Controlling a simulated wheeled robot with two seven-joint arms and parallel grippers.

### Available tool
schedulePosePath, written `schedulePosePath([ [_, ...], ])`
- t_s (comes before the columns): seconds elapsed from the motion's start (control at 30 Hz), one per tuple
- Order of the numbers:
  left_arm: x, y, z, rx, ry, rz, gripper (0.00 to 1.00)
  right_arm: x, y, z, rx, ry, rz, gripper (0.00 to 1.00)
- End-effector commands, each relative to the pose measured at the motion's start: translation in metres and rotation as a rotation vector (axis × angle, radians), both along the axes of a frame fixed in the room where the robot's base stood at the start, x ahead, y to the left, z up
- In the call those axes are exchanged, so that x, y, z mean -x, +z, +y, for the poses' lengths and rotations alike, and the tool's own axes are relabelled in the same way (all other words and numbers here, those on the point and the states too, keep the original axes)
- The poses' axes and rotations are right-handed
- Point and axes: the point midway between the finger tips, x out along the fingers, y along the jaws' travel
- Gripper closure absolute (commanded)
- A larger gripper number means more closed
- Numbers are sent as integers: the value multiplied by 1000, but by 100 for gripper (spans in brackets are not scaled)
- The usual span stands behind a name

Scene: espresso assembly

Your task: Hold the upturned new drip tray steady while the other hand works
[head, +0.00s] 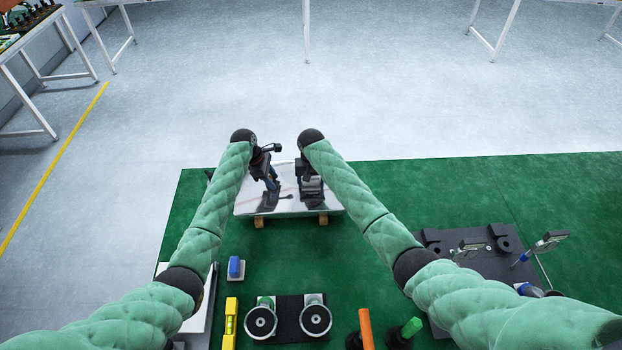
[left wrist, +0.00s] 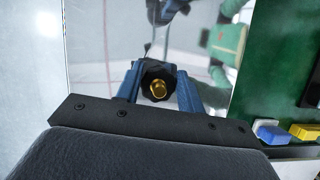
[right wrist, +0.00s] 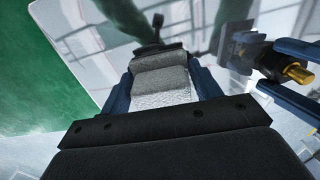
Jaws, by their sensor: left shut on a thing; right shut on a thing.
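The upturned drip tray (head: 292,206) is a shiny, mirror-like plate lying on small wooden blocks on the green mat. My left gripper (head: 271,184) is over its left part, pointing down. In the left wrist view, its blue fingers are closed around a black knob with a brass tip (left wrist: 157,86). My right gripper (head: 311,182) is beside it, over the right part of the tray. In the right wrist view, its fingers hold a grey padded block (right wrist: 160,82) with a pale textured face. Whether the knob or the block touches the tray is hard to tell.
Wooden blocks (head: 259,221) show under the tray's front edge. Nearer are a blue block (head: 236,267), a yellow level (head: 230,322), two round metal parts (head: 261,321) on a black mat, and an orange handle (head: 366,327). A dark fixture tray (head: 481,267) stands at right.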

Motion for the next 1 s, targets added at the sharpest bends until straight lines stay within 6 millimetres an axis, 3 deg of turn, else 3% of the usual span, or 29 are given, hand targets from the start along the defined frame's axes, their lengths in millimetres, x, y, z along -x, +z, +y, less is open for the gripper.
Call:
schedulePosePath([
  [0.2, 0, 0, 0, 0, 0, 0, 100, 11, 1, 0, 0, 0, 0, 55],
  [0.53, 0, 0, 0, 0, 0, 0, 100, 10, 0, 0, 0, 0, 0, 55],
  [1.0, 0, 0, 0, 0, 0, 0, 100, -17, 1, 0, 1, -1, 0, 55],
])
